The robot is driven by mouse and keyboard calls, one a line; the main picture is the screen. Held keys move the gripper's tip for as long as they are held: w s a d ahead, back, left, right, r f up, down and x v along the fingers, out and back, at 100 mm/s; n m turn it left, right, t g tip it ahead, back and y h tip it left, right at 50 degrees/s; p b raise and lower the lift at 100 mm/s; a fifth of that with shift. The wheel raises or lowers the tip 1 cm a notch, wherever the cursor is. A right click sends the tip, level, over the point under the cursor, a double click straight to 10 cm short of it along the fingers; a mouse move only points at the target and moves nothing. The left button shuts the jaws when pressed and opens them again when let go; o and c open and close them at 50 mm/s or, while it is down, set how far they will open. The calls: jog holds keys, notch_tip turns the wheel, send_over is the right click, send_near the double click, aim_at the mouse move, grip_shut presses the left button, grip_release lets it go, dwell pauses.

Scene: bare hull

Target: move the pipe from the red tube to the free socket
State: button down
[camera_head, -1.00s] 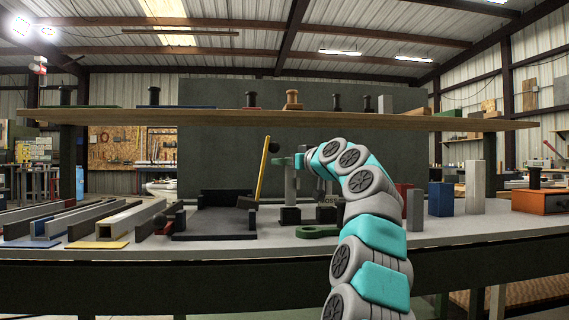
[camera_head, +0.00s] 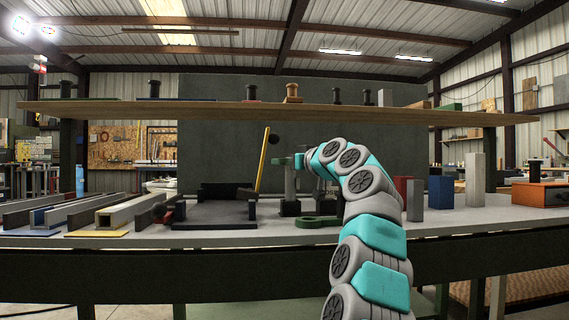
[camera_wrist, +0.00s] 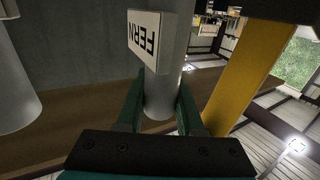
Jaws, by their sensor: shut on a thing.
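My gripper (camera_head: 299,160) is shut on a grey upright pipe (camera_wrist: 164,75), with one green finger on each side of it in the wrist view. A white label reading FERN, upside down, is on the pipe. In the head view the pipe (camera_head: 290,184) stands above small dark blocks (camera_head: 290,209); whether its lower end is in a socket I cannot tell. A red block (camera_head: 402,187) shows partly behind my arm at the right. I cannot make out which thing is the red tube or the free socket.
A yellow bar (camera_head: 262,160) leans left of the pipe, close to it in the wrist view (camera_wrist: 238,80). A black tray (camera_head: 215,214) and long channels (camera_head: 100,210) lie left. A green flat piece (camera_head: 318,222) lies in front. A wooden shelf (camera_head: 220,111) runs overhead.

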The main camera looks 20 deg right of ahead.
jog(key=shift+f+b, duration=1.1)
jog(key=shift+f, duration=0.2)
jog(key=shift+c, duration=2.3)
grip_release()
jog(key=s+a+r, duration=0.2)
jog(key=s, duration=0.5)
jog(key=s+a+r, duration=0.2)
jog(key=s+r, duration=0.1)
jog(key=s, duration=0.5)
jog(key=shift+s+p, duration=0.2)
jog(key=shift+p, duration=0.1)
jog(key=shift+a, duration=0.1)
